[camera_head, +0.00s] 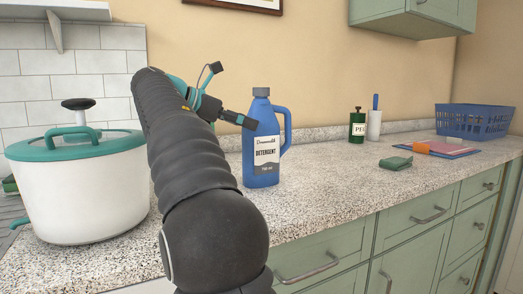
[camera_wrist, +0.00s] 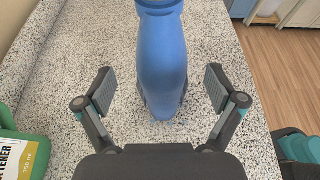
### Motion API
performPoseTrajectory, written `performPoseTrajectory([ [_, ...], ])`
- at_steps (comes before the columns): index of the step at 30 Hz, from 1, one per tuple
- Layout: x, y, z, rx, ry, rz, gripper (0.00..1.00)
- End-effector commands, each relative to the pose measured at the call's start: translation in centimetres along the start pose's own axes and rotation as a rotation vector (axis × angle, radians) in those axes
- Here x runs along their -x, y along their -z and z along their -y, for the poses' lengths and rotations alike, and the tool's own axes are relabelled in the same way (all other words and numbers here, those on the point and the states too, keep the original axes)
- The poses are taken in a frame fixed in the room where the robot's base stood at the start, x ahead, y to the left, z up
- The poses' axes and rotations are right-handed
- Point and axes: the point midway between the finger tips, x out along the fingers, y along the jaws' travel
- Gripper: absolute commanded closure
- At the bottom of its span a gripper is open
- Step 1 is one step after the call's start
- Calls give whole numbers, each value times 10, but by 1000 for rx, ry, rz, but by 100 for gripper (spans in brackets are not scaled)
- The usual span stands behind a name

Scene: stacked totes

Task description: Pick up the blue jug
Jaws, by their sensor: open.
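The blue jug (camera_head: 262,145) stands upright on the speckled counter (camera_head: 330,190). It has a grey cap, a white "DETERGENT" label and a handle on its right side. My gripper (camera_head: 232,95) is at the jug's upper left in the head view, with one finger overlapping the jug's left edge. In the wrist view my gripper (camera_wrist: 160,88) is open and empty. There the blue jug (camera_wrist: 162,60) shows between the two spread fingers, with a visible gap on each side. Whether the jug is fully between the fingers in depth is unclear.
A white pot (camera_head: 85,190) with a teal lid stands left of my arm. A green softener bottle (camera_wrist: 22,150) is at the lower left in the wrist view.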

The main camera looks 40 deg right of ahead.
Motion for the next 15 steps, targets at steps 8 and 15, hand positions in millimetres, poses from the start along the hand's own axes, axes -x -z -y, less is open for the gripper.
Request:
performPoseTrajectory([
  [8,-28,-2,2,-2,2,1,6],
  [15,-53,-3,2,-1,1,0,6],
])
